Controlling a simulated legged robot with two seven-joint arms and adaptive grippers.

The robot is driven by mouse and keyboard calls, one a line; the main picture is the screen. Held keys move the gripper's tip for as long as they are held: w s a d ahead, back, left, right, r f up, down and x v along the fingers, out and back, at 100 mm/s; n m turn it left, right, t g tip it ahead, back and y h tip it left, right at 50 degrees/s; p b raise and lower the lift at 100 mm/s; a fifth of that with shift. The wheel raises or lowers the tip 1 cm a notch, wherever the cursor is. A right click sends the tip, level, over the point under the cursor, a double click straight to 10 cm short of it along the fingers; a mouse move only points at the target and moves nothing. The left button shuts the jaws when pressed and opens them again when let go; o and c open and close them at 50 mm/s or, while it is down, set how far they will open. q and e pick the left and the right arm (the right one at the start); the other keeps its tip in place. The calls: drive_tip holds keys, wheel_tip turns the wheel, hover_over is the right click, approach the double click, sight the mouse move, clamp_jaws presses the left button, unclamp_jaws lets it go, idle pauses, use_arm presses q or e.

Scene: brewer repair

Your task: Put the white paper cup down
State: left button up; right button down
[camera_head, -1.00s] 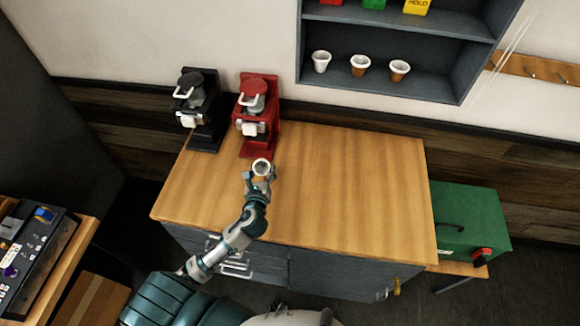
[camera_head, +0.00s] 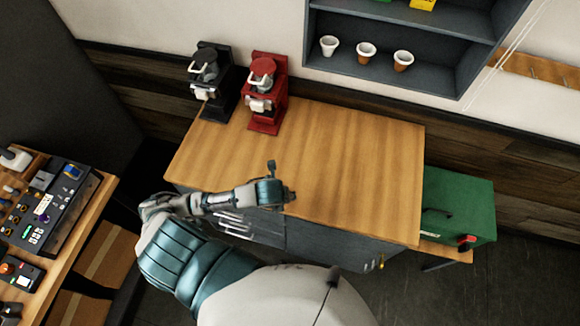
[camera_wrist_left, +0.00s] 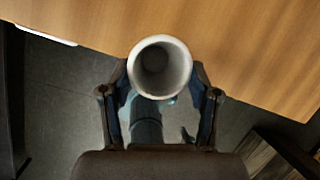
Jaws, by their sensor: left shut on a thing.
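My left gripper (camera_head: 283,184) is over the front edge of the wooden counter (camera_head: 345,150) in the head view. In the left wrist view, the gripper (camera_wrist_left: 160,78) is shut around a white paper cup (camera_wrist_left: 158,60), with a finger on each side. I look down into the cup's open mouth, and its inside looks empty. The cup overlaps the counter's edge in that view, with floor below it. I cannot make out the cup in the head view. My right gripper is not in view.
A black brewer (camera_head: 211,85) and a red brewer (camera_head: 266,95) stand at the counter's back left. Most of the counter is clear. Several cups (camera_head: 366,52) sit on the wall shelf. A green box (camera_head: 458,205) stands at the right. A console (camera_head: 48,205) is at the left.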

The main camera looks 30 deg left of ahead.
use_arm(q)
drive_tip(key=w, duration=0.2)
drive_tip(key=w+a, duration=0.1)
drive_tip(key=w, duration=0.1)
drive_tip(key=w+a+p, duration=0.1)
drive_tip(key=w, duration=0.2)
drive_tip(key=shift+a+f, duration=0.2)
drive_tip(key=shift+w, duration=1.25)
drive_tip(key=f, duration=0.3)
drive_tip(key=shift+w+a+f+p, duration=0.2)
drive_tip(key=shift+a+p, duration=0.05)
drive_tip(key=shift+p, duration=0.15)
drive_tip(key=shift+a+f, duration=0.2)
drive_tip(key=shift+a, duration=0.3)
drive_tip(key=o, duration=0.7)
drive_tip(key=shift+d, duration=0.45)
drive_tip(key=shift+r, duration=0.25)
drive_tip(key=v, duration=1.1)
drive_tip(key=shift+r, duration=0.25)
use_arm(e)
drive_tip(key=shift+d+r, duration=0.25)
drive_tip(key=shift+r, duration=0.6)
use_arm(q)
drive_tip(key=shift+s+a, duration=0.1)
